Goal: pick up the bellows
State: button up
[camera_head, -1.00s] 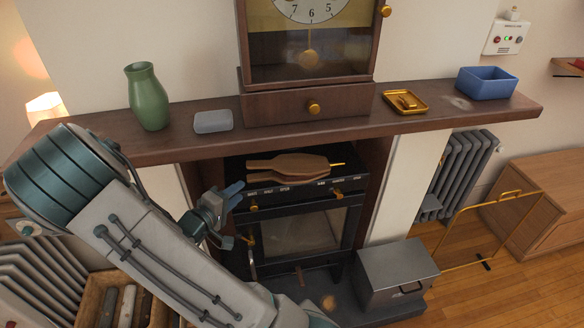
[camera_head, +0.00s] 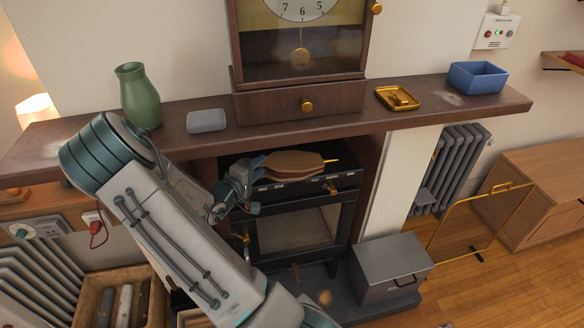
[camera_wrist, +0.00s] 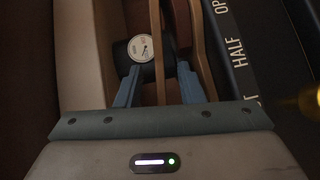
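The bellows (camera_head: 292,162) lie flat on top of the black stove, with brown wooden boards and a brass nozzle pointing right. My gripper (camera_head: 256,165) is at their left, handle end. In the wrist view, my gripper (camera_wrist: 160,88) has its two blue fingers apart. Brown wooden edges of the bellows (camera_wrist: 202,60) show ahead of and beside the fingers. A thin wooden edge shows in the gap between them; contact cannot be told.
The black stove (camera_head: 300,228) stands under the dark wooden mantel (camera_head: 350,125), which overhangs the bellows closely. A round dial (camera_wrist: 143,48) shows just beyond the fingers. A grey metal box (camera_head: 388,270) stands at the lower right.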

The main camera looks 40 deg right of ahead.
jog(key=shift+w+d+f, duration=0.1)
jog(key=shift+w+d, duration=0.05)
jog(key=shift+d, duration=0.45)
grip_shut()
